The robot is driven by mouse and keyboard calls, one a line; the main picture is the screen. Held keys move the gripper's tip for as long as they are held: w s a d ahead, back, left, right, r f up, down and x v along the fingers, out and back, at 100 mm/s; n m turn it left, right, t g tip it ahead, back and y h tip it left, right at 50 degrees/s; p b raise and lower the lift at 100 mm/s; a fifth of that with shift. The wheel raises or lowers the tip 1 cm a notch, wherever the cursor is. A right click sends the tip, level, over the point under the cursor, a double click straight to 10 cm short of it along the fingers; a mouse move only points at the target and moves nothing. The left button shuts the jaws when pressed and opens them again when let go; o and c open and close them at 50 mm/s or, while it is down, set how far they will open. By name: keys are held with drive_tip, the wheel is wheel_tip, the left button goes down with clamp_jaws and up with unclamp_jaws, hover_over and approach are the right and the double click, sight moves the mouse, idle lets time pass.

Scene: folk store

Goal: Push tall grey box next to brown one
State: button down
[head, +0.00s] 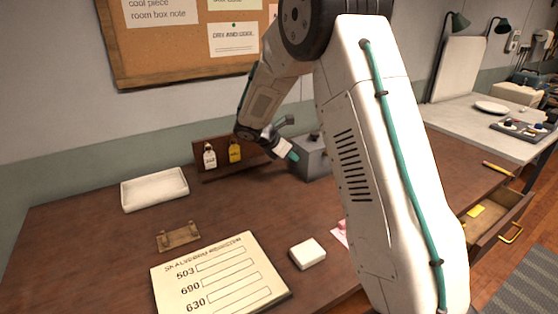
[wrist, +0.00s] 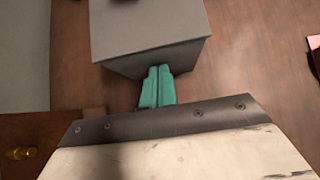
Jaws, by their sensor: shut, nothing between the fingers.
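The grey box (head: 316,160) stands on the brown table near the wall, partly hidden behind my arm. In the wrist view the grey box (wrist: 150,32) fills the top middle. My gripper (head: 293,156) has teal fingers that are closed together and empty. In the wrist view the fingertips (wrist: 159,72) are at the lower edge of the box's near face; I cannot tell if they touch it. A brown wooden piece (head: 204,142) stands to the left of the grey box, with a gap between them; its brown surface also shows at lower left in the wrist view (wrist: 35,128).
A white bottle (head: 210,157) and a yellow bottle (head: 234,151) are at the brown piece. A white tray (head: 154,188), a small wooden stand (head: 178,237), a register board (head: 220,277) and a white block (head: 307,254) lie nearer. An open drawer (head: 493,218) is at right.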

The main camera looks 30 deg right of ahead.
sight(309, 150)
drive_tip(key=d, duration=0.7)
drive_tip(key=shift+d, duration=0.1)
drive_tip(key=a, duration=0.3)
drive_tip(key=a+r, duration=0.1)
drive_tip(key=a, duration=0.1)
drive_tip(key=shift+w, duration=0.15)
drive_tip(key=v, duration=0.9)
drive_tip(key=s+a+r+m+y, duration=0.2)
drive_tip(key=s+a+m, duration=0.3)
drive_tip(key=s, duration=0.8)
drive_tip(key=s+a+r+m+y, duration=0.2)
drive_tip(key=s+a+m+y, duration=0.2)
drive_tip(key=s, duration=0.9)
drive_tip(key=s+a+r+m+t+y, duration=0.1)
drive_tip(key=s+a+r+m+y, duration=0.2)
drive_tip(key=s+m, duration=0.6)
drive_tip(key=s+a, duration=0.2)
drive_tip(key=s, duration=0.2)
drive_tip(key=shift+s+a, duration=0.4)
